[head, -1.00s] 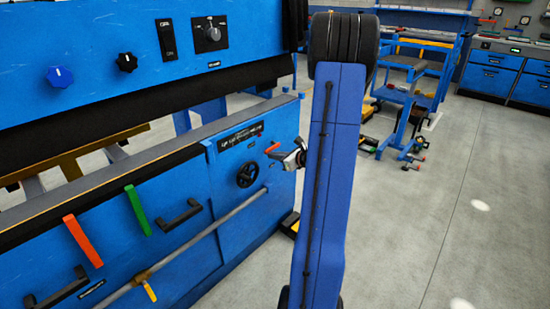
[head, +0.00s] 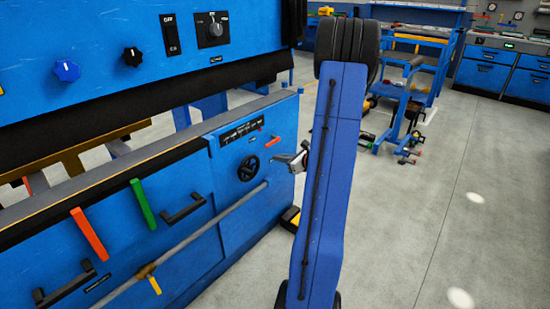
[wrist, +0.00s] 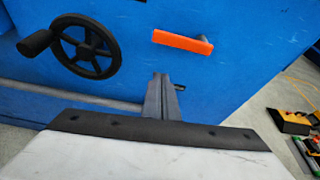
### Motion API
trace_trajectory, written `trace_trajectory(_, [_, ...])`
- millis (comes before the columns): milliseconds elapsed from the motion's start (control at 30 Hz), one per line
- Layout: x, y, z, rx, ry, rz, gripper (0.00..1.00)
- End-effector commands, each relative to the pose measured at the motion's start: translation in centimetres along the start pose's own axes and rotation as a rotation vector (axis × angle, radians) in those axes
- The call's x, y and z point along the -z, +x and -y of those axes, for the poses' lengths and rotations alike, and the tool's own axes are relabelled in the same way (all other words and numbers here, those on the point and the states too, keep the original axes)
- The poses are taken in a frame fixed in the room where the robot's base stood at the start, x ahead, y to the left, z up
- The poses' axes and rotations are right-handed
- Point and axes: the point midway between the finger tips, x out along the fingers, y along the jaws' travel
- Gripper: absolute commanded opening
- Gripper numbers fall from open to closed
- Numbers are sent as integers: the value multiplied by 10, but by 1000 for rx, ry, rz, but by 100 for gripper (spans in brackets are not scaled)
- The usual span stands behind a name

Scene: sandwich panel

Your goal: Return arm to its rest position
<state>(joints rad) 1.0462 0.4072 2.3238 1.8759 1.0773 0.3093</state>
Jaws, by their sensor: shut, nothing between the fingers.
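My gripper (head: 289,160) shows in the head view just left of my blue upper arm link, in front of the right end of the blue machine (head: 262,205). In the wrist view my gripper (wrist: 157,76) points at the machine's blue panel. Its fingers are together with nothing between them. An orange handle (wrist: 182,41) is just above and right of the fingertips there. A black handwheel (wrist: 88,48) is to the left. In the head view the handwheel (head: 249,168) is left of the gripper. My arm link hides part of the scene behind it.
Orange (head: 89,234) and green (head: 143,204) levers stick out from the machine front, with a long grey rod (head: 200,232) below. A blue cart (head: 396,105) stands behind my arm. Open grey floor (head: 420,215) lies to the right.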

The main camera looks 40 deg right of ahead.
Motion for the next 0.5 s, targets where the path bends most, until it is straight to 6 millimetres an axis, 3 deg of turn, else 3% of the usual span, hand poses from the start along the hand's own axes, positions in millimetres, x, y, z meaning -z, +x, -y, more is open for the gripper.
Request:
trace_trajectory(300, [-1, -51, 2, 3, -1, 0, 0])
trace_trajectory(500, [0, -67, 3, 2, 0, 0, 0])
